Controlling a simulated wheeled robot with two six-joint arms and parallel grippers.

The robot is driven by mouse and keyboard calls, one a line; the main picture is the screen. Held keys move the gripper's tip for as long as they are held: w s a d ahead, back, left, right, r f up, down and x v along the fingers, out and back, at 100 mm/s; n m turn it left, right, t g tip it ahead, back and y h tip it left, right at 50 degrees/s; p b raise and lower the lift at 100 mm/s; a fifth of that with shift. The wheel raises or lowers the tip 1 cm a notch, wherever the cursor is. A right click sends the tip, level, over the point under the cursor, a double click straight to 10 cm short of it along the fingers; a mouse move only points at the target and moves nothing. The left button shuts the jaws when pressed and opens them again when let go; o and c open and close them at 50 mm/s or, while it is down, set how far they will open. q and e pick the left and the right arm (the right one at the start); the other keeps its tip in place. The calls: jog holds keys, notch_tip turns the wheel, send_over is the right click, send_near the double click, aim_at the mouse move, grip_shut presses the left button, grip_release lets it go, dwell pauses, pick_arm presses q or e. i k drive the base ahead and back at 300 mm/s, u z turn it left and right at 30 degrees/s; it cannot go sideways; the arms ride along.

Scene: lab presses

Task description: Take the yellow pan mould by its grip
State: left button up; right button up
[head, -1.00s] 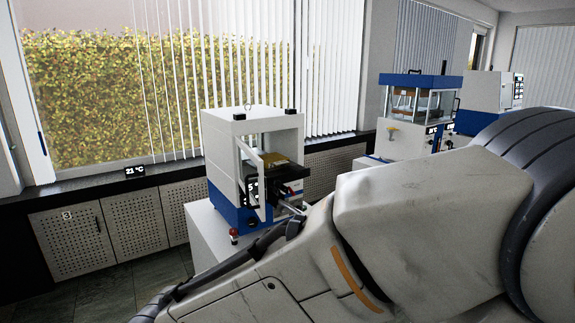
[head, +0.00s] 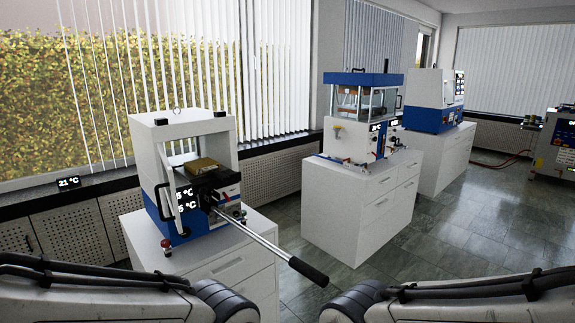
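A yellow-brown block (head: 203,166), possibly the yellow pan mould, lies inside the nearest press (head: 179,128) on its dark lower plate. It is small in the picture and I cannot make out a grip on it. The press's door frame (head: 165,185) stands at its left front. Neither of my grippers shows; only my arm links cross the bottom corners, well in front of the press.
A long lever (head: 268,244) with a black handle sticks out from the nearest press toward the right front. The press stands on a white cabinet (head: 240,265). A second press (head: 360,105) and another machine (head: 437,98) stand farther right. Grey floor (head: 440,235) is clear at right.

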aim_at(199, 167)
jog(key=z, duration=0.2)
jog(key=i, duration=0.85)
jog(key=z, duration=0.05)
